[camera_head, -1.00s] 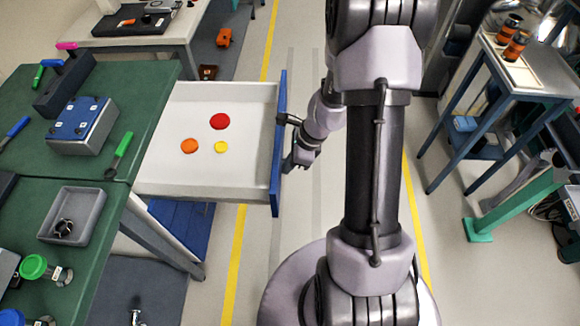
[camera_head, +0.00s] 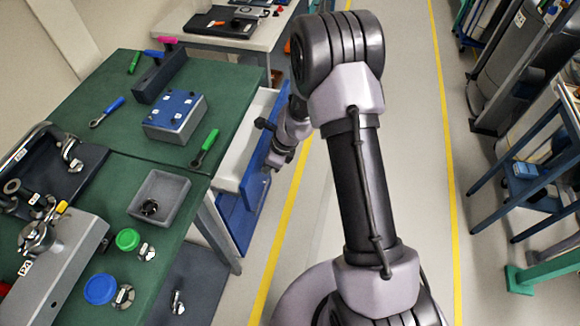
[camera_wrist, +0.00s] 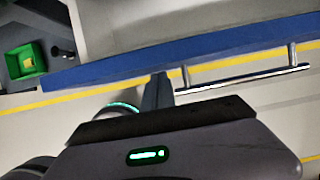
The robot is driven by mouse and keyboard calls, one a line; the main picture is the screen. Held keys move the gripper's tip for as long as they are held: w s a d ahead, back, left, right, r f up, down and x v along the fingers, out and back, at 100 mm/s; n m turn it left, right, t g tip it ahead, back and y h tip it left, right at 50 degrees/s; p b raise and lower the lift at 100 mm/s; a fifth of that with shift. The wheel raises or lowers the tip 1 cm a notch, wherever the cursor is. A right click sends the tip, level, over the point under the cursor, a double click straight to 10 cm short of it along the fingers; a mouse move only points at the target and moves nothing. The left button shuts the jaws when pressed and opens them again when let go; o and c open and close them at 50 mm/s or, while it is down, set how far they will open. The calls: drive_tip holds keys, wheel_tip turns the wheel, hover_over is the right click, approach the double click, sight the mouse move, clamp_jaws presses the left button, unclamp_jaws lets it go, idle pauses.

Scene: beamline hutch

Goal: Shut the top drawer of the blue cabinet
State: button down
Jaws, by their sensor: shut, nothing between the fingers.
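The top drawer (camera_head: 241,138) of the blue cabinet (camera_head: 236,218) is partly open under the green bench. In the head view my gripper (camera_head: 272,164) is beside the drawer front, partly hidden by my wrist.
The green bench (camera_head: 100,95) holds a green-handled tool (camera_head: 205,148), a blue-topped box (camera_head: 175,115) and a grey tray (camera_head: 160,198). Open floor with yellow lines lies to the right. A blue-framed table (camera_head: 530,185) stands at far right. A green bin (camera_wrist: 25,61) shows in the wrist view.

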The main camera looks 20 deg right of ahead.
drive_tip(key=p, duration=0.3)
approach(245, 162)
drive_tip(key=shift+s+a+f, duration=0.6)
drive_tip(key=shift+a+f, duration=0.15)
drive_tip(key=shift+a, duration=0.05)
drive_tip(key=shift+s+a+f, duration=0.65)
drive_tip(key=shift+a+f, duration=0.1)
drive_tip(key=shift+a, duration=0.1)
